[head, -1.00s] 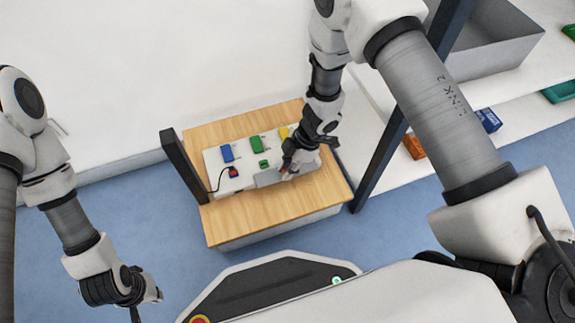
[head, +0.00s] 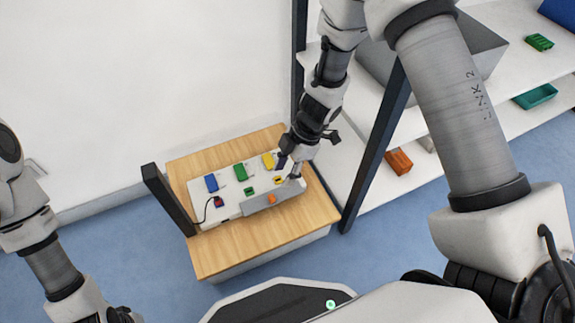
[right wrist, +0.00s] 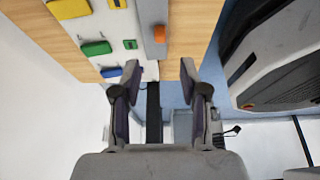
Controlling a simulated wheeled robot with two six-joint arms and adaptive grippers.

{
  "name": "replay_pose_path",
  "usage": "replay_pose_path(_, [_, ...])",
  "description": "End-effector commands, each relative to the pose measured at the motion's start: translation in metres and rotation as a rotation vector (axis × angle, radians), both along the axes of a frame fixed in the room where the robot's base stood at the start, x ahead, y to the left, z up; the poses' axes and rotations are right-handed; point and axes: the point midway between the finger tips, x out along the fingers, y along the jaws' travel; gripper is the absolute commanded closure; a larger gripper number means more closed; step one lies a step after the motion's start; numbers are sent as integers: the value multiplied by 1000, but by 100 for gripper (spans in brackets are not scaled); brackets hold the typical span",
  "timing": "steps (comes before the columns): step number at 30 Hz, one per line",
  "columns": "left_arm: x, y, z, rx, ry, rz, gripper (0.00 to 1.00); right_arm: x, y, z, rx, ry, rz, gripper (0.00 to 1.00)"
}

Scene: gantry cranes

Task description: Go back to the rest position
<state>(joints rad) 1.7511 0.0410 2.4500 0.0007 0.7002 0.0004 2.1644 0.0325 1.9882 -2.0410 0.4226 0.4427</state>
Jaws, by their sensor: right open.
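My right gripper (head: 291,170) is open and empty above the right end of a white board (head: 230,210) on a wooden-topped stand. In the right wrist view its two open fingers (right wrist: 154,78) have nothing between them. The board carries a blue block (head: 211,183), a green block (head: 240,172), a yellow block (head: 268,160), smaller green and yellow pieces, and an orange knob (head: 271,199) on a grey panel. My left arm enters at the lower left; its gripper is cut off by the frame edge.
A dark post (head: 168,200) stands at the stand's left side. A white shelf (head: 440,130) with dark uprights, a grey bin and orange (head: 398,162) and green (head: 535,96) boxes is at the right. Blue floor lies open around the stand.

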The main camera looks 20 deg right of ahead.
Motion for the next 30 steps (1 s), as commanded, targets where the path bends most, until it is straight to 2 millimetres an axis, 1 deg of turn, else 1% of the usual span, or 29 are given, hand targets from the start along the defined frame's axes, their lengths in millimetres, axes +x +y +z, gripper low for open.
replay_pose_path(1, [0,0,0,0,0,0,100,1,-3,8,1,-2,0,56])
replay_pose_path(3, [0,0,0,0,0,0,100,0,-6,15,1,-1,-1,56])
replay_pose_path(6, [0,0,0,0,0,0,100,0,-8,19,0,1,-1,56])
replay_pose_path(19, [0,0,0,0,0,0,100,0,-8,19,-1,1,0,56])
replay_pose_path(22, [0,0,3,0,0,0,100,-5,-8,16,-1,16,0,56])
replay_pose_path(23, [0,0,6,0,0,0,100,-9,-8,13,-1,31,1,56])
replay_pose_path(26, [0,0,18,0,0,0,100,-37,-7,-4,-2,115,1,56])
replay_pose_path(28, [0,0,28,0,0,0,100,-72,-2,-18,10,222,-83,56])
replay_pose_path(30, [0,0,36,0,0,0,100,-105,7,-28,29,336,-245,56])
